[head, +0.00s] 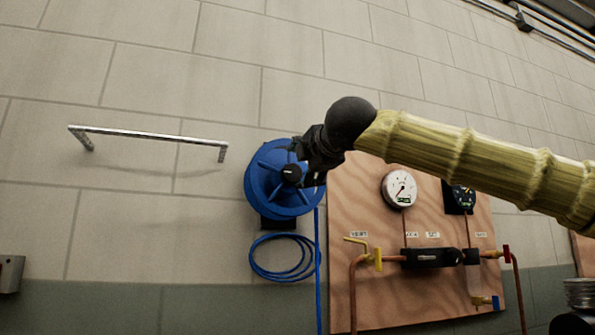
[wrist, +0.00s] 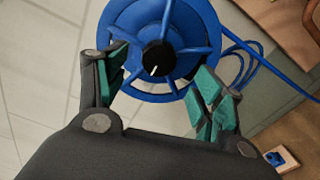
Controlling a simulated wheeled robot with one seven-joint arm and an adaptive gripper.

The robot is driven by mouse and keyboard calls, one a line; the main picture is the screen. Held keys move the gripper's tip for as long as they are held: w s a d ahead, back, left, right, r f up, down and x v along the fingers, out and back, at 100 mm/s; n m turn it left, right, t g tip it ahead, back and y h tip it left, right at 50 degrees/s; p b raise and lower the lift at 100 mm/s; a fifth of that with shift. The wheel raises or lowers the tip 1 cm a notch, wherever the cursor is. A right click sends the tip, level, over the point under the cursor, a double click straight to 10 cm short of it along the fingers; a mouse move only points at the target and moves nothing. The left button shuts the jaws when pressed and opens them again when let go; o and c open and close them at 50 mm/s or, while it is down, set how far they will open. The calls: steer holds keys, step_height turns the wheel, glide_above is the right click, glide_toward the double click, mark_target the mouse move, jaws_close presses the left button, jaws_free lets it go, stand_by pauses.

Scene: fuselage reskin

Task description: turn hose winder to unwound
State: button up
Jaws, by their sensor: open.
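The hose winder is a blue spoked reel (head: 265,185) mounted on the wall. It also shows in the wrist view (wrist: 150,25), with a black hub knob (wrist: 158,58) that bears a white mark. Blue hose (head: 283,272) hangs in loops below the reel, and one length runs straight down. My gripper (head: 305,168) is in front of the reel's right side in the head view. In the wrist view my gripper (wrist: 160,85) is open, its green-padded fingers on either side of the hub knob. Whether the fingers touch the knob or spokes I cannot tell.
A wooden panel (head: 350,215) with a white gauge (head: 399,188), a dark gauge (head: 459,196), copper pipes and valves stands close to the right of the reel. A metal rail (head: 150,135) is on the wall to the left. The wall between rail and reel is bare.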

steer(key=v, duration=0.5)
steer(key=shift+s+d, duration=0.1)
steer(key=shift+s, duration=0.2)
